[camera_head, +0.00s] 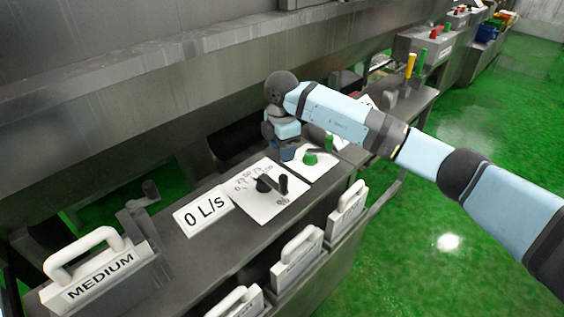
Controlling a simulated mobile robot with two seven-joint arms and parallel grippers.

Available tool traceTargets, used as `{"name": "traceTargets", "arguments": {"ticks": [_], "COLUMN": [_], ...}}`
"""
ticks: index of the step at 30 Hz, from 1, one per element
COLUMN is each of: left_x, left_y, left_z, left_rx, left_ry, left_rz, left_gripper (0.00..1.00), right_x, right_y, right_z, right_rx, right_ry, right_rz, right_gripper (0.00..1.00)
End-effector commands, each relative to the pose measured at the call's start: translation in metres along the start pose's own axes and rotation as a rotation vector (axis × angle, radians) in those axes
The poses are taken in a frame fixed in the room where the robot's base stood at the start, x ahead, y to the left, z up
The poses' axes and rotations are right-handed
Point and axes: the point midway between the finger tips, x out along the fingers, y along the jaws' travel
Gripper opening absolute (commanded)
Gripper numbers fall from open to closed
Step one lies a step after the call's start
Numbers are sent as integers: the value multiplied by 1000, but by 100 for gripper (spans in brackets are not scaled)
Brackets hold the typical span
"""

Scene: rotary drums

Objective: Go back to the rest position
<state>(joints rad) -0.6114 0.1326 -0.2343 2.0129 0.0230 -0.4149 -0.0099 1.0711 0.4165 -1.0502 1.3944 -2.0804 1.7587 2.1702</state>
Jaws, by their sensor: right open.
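My right arm comes in from the right over the metal bench. Its wrist bends down, and my right gripper (287,155) hangs above the bench beside a green knob (310,158) on a white plate. The gripper is small in the picture and its fingers are partly hidden; no held object shows. I cannot tell whether it touches the knob or plate. My left gripper is out of view.
A black dial (265,184) sits on a white numbered panel (250,205) beside a "0 L/s" sign (203,212). A white-handled "MEDIUM" plate (100,280) stands at left. More handled plates (298,262) line the bench front. Green floor (440,230) lies open at right.

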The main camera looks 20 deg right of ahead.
Motion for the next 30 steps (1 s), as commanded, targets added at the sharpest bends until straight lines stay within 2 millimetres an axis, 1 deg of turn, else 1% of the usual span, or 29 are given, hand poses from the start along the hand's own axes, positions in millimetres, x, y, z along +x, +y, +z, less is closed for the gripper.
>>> {"name": "traceTargets", "arguments": {"ticks": [3, 6, 16, 19, 20, 23, 24, 25, 26, 27, 29, 30], "left_x": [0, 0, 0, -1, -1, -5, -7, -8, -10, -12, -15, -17], "left_y": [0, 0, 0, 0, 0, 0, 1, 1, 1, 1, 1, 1], "left_z": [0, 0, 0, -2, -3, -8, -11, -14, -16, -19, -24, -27], "left_rx": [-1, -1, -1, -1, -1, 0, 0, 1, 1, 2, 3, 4], "left_ry": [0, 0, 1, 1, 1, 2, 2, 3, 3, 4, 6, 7], "left_rz": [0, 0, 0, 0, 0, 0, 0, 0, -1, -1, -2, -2], "left_gripper": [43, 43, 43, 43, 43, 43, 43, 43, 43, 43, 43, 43], "right_x": [-8, -9, -9, -4, -1, 17, 24, 29, 33, 36, 35, 32], "right_y": [0, 0, 0, -3, -6, -20, -30, -38, -47, -58, -74, -84], "right_z": [0, 0, 0, -8, -13, -47, -68, -84, -100, -121, -150, -167], "right_rx": [0, 0, -1, -25, -43, -146, -203, -243, -283, -328, -377, -396], "right_ry": [-1, -1, 0, 34, 60, 221, 322, 406, 494, 616, 797, 912], "right_rz": [0, -1, -1, -5, -7, -11, -7, 1, 13, 37, 88, 131], "right_gripper": [54, 54, 54, 54, 54, 54, 54, 54, 54, 54, 54, 54]}}
